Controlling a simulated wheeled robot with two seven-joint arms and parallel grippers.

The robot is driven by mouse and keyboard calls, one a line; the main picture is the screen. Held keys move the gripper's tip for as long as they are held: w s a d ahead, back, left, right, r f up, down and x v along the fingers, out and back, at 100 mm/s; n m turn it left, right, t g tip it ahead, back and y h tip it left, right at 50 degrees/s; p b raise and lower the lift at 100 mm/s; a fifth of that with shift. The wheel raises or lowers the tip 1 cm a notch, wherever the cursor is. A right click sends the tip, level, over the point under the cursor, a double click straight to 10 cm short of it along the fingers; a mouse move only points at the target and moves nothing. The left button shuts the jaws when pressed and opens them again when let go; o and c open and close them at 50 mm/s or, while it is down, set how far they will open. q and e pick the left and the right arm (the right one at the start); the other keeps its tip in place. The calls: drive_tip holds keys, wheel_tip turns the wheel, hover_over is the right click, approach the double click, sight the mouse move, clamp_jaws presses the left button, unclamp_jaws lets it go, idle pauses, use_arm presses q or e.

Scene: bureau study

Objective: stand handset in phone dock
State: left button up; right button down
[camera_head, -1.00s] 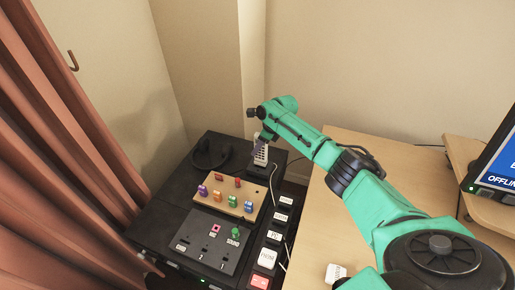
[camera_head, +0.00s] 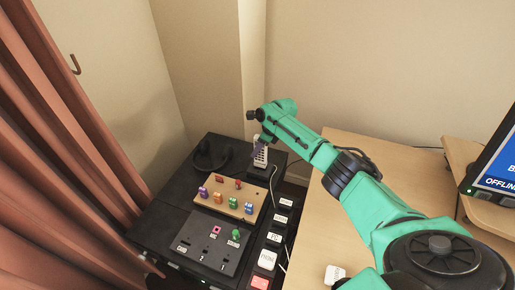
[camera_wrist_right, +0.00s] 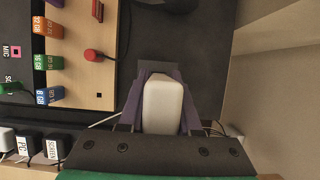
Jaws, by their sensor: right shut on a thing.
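The handset (camera_head: 260,158) is white with a dark keypad and stands upright, or nearly so, at the far right of the black desk unit. My right gripper (camera_head: 261,146) is shut on its upper part from above. In the right wrist view the handset's pale end (camera_wrist_right: 163,106) sits between the two purple fingers. The black phone dock (camera_head: 268,173) is at the handset's lower end. I cannot tell whether the handset is fully seated in it, because the contact is small and dark. My left gripper is not in view.
In front are a wooden board (camera_head: 237,212) with coloured pieces and a grey switch panel (camera_head: 196,250). Labelled blocks (camera_head: 280,218) line the right edge. A wooden desk (camera_head: 330,205) and a wall are close by.

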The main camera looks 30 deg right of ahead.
drive_tip(key=shift+f, duration=0.4)
idle(0.6)
drive_tip(key=shift+p, duration=0.45)
idle(0.3)
drive_tip(key=shift+f+b, duration=0.95)
drive_tip(key=shift+f, duration=0.3)
idle(1.3)
drive_tip(key=c, duration=0.5)
unclamp_jaws()
